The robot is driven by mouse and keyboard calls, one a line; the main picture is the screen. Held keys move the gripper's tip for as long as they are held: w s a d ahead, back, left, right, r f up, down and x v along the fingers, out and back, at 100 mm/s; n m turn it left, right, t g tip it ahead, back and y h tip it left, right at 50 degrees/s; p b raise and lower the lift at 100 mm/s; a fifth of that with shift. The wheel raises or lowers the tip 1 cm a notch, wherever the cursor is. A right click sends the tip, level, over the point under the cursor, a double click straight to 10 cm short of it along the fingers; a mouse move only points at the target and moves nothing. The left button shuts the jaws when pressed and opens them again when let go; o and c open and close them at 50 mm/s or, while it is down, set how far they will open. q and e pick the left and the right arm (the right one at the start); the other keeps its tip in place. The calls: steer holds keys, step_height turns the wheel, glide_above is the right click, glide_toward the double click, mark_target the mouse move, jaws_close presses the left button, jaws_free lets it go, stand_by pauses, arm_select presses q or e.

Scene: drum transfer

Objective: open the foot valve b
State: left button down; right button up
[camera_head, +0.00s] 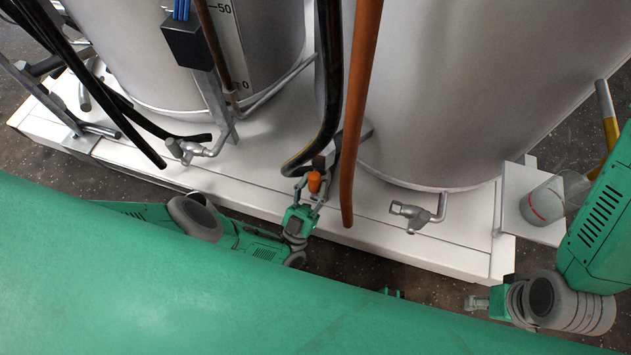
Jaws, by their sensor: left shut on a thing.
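My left gripper (311,196) reaches over the front edge of the white platform, between the two big tanks. It is shut on a small orange handle (314,181), with a finger at each side of it. The handle appears to belong to a foot valve at the platform's front edge; the valve's body is mostly hidden by the gripper and hoses. No label shows which valve is b. My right gripper (474,302) is at the lower right, in front of the platform and away from the valves. Its fingers are too small to tell open from shut.
A dark hose (329,90) and a brown hose (360,100) hang close beside my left gripper. Metal taps stand at the left tank (187,150) and the right tank (411,214). A clear cup (543,202) stands on a small shelf at the right.

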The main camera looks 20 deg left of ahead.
arm_select(q)
steer(key=shift+s+a+f, duration=0.1)
steer(key=shift+s+f, duration=0.05)
steer(key=shift+s, duration=0.05)
steer(key=c, duration=1.3)
jaws_free()
steer(key=shift+o, duration=0.2)
steer(key=shift+w, duration=0.1)
steer(key=shift+w+r, duration=0.1)
steer(key=shift+r, duration=4.95)
steer(key=shift+a, duration=0.1)
